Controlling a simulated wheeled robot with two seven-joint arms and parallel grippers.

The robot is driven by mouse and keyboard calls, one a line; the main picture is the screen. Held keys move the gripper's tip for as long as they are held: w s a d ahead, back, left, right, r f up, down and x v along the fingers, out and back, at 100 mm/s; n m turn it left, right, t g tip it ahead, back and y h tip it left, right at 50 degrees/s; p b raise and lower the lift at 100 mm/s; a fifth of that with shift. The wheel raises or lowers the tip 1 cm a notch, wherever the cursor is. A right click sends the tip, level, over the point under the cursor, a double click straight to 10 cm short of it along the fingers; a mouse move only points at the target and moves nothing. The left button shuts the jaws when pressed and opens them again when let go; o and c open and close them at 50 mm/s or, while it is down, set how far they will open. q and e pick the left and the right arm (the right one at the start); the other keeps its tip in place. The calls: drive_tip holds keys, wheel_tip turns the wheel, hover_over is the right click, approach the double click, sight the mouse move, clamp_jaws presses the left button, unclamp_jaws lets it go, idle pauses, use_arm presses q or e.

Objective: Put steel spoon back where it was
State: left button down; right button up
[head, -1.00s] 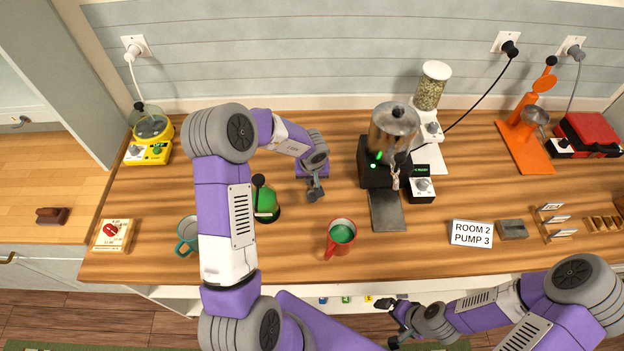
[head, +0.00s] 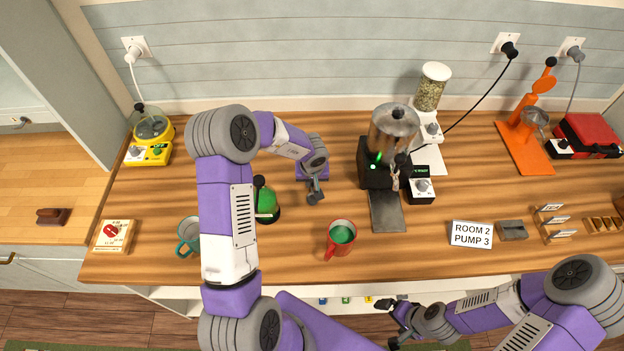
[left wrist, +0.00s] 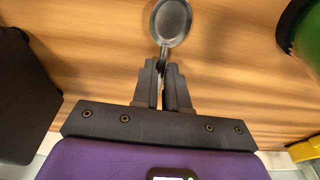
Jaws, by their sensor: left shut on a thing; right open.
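The steel spoon (left wrist: 172,22) shows in the left wrist view, its grey bowl pointing away from my fingers over the wooden counter. My left gripper (left wrist: 163,75) is shut on its handle. I cannot tell whether the bowl touches the wood. In the head view my left gripper (head: 315,195) is over the counter between the green-domed device and the black machine; the spoon cannot be made out there. My right gripper (head: 390,322) is open and empty, in front of the counter's front edge.
The green-domed device (head: 267,203) stands left of my left gripper, and the black machine (head: 374,170) stands right. A red mug (head: 341,238) and a teal mug (head: 188,232) stand nearer the front. A sign (head: 471,234) and a grey block (head: 512,230) lie right. The counter between the mugs is mostly clear.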

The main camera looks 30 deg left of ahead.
use_arm(q)
drive_tip(key=c, duration=1.1)
unclamp_jaws()
drive_tip(key=p+v, duration=0.2)
drive_tip(key=v, duration=0.5)
drive_tip(key=shift+r, duration=0.15)
drive_tip(key=shift+d, duration=0.1)
